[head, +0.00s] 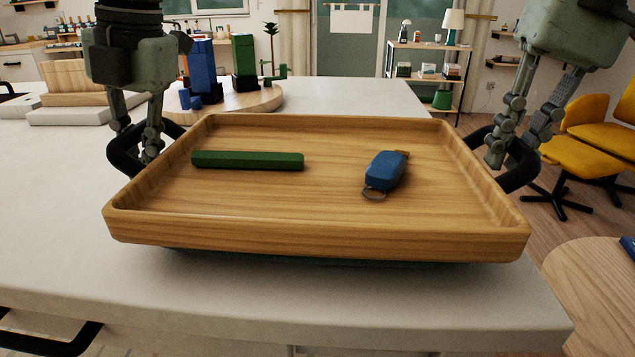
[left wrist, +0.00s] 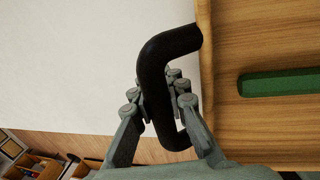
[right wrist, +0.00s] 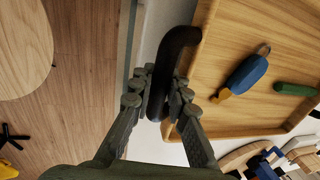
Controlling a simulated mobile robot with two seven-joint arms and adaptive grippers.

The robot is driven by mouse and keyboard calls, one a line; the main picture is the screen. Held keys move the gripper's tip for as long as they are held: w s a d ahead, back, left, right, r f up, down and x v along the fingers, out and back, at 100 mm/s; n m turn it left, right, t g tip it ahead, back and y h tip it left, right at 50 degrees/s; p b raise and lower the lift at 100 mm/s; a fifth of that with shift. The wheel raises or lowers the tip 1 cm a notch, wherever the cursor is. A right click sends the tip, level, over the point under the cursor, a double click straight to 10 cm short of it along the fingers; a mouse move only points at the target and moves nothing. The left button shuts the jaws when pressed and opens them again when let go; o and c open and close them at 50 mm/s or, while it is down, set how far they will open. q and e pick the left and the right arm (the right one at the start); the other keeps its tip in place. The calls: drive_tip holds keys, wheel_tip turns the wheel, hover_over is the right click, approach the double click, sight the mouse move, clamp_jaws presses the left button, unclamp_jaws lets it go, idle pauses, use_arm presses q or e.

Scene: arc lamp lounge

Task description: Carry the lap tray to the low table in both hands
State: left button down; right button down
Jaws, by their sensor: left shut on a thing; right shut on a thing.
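The wooden lap tray (head: 330,228), with a dark underside, is over the white counter in the head view. Whether it touches the counter I cannot tell. A green bar-shaped object (head: 247,160) and a blue object with a metal ring (head: 385,171) lie in it. My left gripper (head: 150,150) is shut on the black left handle (left wrist: 155,65). My right gripper (head: 497,150) is shut on the black right handle (right wrist: 178,45). A light wooden table (head: 595,285), apparently the low table, is at the lower right; it also shows in the right wrist view (right wrist: 22,45).
The white counter (head: 60,215) extends left and behind the tray. A round wooden board (head: 250,102) with blue and green items stands behind it. Yellow chairs (head: 580,158) stand at the right. Wooden floor (right wrist: 85,70) lies between counter and table.

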use_arm(q)
drive_tip(key=shift+r, duration=0.2)
use_arm(e)
drive_tip(key=shift+r, duration=0.2)
